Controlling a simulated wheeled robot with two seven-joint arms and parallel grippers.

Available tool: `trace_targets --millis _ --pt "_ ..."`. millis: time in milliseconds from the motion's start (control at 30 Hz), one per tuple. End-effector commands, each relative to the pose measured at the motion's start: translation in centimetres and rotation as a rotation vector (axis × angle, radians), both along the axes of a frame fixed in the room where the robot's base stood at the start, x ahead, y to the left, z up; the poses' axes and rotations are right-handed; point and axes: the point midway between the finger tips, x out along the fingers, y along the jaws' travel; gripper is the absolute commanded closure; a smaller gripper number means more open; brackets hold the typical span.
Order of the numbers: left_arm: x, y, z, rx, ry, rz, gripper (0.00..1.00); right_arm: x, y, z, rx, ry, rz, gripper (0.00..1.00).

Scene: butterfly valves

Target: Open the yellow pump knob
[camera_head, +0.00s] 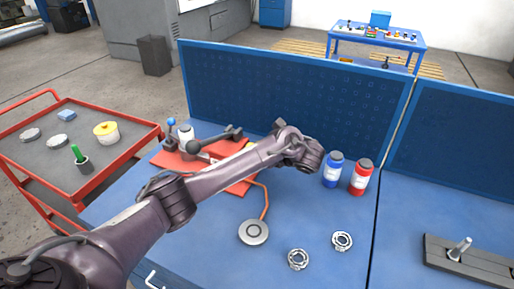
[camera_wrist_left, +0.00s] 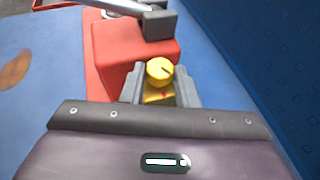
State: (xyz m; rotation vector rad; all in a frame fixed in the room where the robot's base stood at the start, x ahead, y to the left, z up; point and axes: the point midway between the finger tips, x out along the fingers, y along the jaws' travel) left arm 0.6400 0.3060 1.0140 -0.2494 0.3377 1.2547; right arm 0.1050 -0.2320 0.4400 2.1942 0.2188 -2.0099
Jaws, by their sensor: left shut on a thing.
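The yellow knob (camera_wrist_left: 159,71) shows in the left wrist view, at the near end of the red pump (camera_wrist_left: 150,52). My left gripper (camera_wrist_left: 160,88) has a grey finger on each side of the knob and is shut on it. In the head view the red pump (camera_head: 175,161) lies on the blue workbench, partly hidden behind my left arm. The knob and the gripper's fingers cannot be made out there. My right gripper is in neither view.
A blue bottle (camera_head: 332,171) and a red bottle (camera_head: 361,178) stand right of the arm. A round disc (camera_head: 253,232) and two bearing rings (camera_head: 299,259) lie in front. A blue pegboard panel (camera_head: 290,95) rises behind. A red cart (camera_head: 120,172) stands left.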

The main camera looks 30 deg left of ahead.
Motion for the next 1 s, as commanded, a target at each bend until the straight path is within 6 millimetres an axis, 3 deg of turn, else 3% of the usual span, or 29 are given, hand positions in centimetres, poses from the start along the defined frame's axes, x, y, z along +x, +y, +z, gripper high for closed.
trace_targets --millis 467,767,1000 --pt "0.8 -0.3 0.1 -0.003 0.002 0.264 0.95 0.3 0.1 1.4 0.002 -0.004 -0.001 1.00" --pt "1.3 -0.2 -0.5 -0.001 -0.003 0.448 0.95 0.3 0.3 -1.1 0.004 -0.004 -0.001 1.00" --pt "1.6 -0.2 -0.8 0.001 -0.002 0.545 0.95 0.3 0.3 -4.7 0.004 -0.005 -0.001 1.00"
